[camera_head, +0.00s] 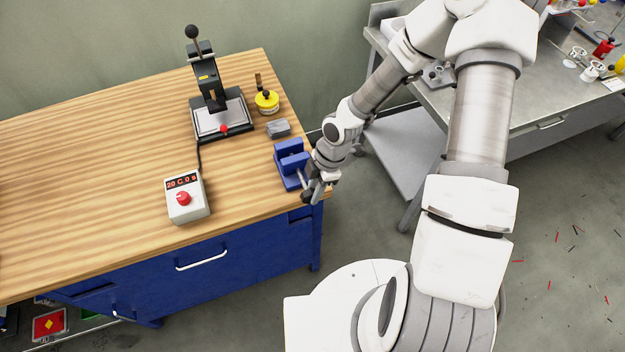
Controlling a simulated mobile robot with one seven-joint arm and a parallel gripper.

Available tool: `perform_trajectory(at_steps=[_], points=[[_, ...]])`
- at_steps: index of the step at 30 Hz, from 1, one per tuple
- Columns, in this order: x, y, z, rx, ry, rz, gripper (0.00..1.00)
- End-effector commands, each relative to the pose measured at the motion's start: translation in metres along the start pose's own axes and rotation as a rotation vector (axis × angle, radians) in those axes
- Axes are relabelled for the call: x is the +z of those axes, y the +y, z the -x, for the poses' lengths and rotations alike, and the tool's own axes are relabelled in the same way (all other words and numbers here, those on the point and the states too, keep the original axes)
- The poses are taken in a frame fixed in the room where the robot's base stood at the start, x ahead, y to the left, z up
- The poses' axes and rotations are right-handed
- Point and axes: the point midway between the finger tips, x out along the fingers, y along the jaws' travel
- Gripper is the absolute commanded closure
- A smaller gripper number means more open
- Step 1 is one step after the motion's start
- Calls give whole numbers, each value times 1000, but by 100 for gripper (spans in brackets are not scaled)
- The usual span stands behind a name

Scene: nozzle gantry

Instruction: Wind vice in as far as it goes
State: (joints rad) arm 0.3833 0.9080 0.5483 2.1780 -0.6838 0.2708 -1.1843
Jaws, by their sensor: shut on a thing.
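The blue vice (291,164) is mounted at the right end of the wooden workbench, near its front corner. Its two blue jaw blocks show, with a dark gap between them that looks narrow. My gripper (313,192) is at the vice's lower right side, over the bench edge. It is shut on the vice's handle, which is mostly hidden by the fingers. A short light metal piece (303,180) shows between the vice body and my gripper.
On the wooden bench (100,190) stand a black press (211,90), a control box with a red knob (186,198), a yellow container (267,101) and a grey block (277,128). A metal table (530,110) with small items stands at the right. Red and black scraps lie on the floor.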

Motion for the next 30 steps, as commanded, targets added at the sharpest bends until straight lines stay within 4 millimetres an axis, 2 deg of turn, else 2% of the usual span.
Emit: perform_trajectory(at_steps=[1, 3, 17, 30], points=[[0, 0, 6, 2, 41, -11, 100], [0, 1, 4, 3, 92, -11, 100], [8, 3, -8, 9, 426, -7, 100], [14, 3, -20, 9, 809, -3, 100]])
